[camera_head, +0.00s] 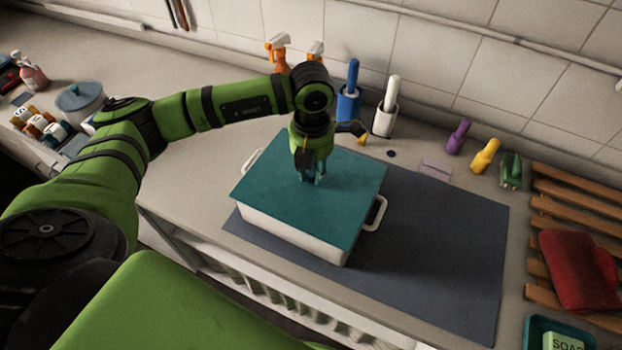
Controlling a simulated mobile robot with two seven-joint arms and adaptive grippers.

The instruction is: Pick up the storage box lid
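The storage box (290,238) is white with side handles and stands on a dark grey mat. Its teal lid (345,195) lies flat on top and covers the opening. My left gripper (311,181) points down over the middle of the lid, with its fingertips at or just above the surface. A small teal part shows between or behind the fingers; it may be the lid's handle, largely hidden by the gripper. I cannot tell whether the fingers are closed on it. My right gripper is out of view.
The grey mat (440,250) is bare right of the box. Behind stand a blue brush (349,100), a white brush holder (385,120) and orange-topped spray bottles (278,52). A wooden rack with a red cloth (578,270) and a soap tray (535,335) are at right.

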